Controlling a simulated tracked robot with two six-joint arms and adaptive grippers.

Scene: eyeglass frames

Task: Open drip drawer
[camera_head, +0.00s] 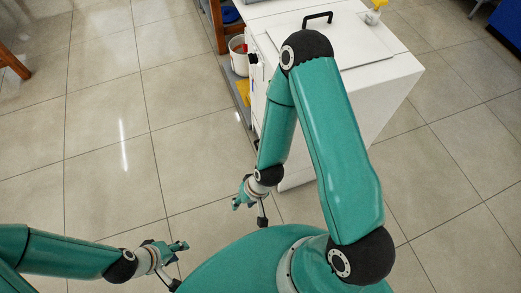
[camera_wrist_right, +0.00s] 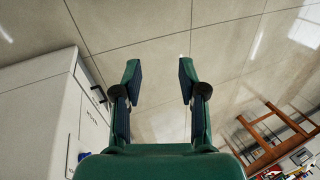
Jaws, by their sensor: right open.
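A white cabinet (camera_head: 300,45) stands at the top of the head view, with a black handle (camera_head: 318,18) on its top lid. In the right wrist view the cabinet (camera_wrist_right: 45,100) is at the left, with a dark handle (camera_wrist_right: 98,94) on its side. I cannot tell which part is the drip drawer. My right gripper (camera_head: 238,202) is in front of the cabinet's lower left side; in the wrist view its fingers (camera_wrist_right: 158,82) are apart with only floor between them. My left gripper (camera_head: 184,246) is over the floor at the lower left, its opening unclear.
A white bucket (camera_head: 238,55) and a yellow item (camera_head: 243,92) are beside the cabinet's left side. A yellow spray bottle (camera_head: 375,12) stands on top. A wooden stool (camera_wrist_right: 275,140) is at the right in the wrist view.

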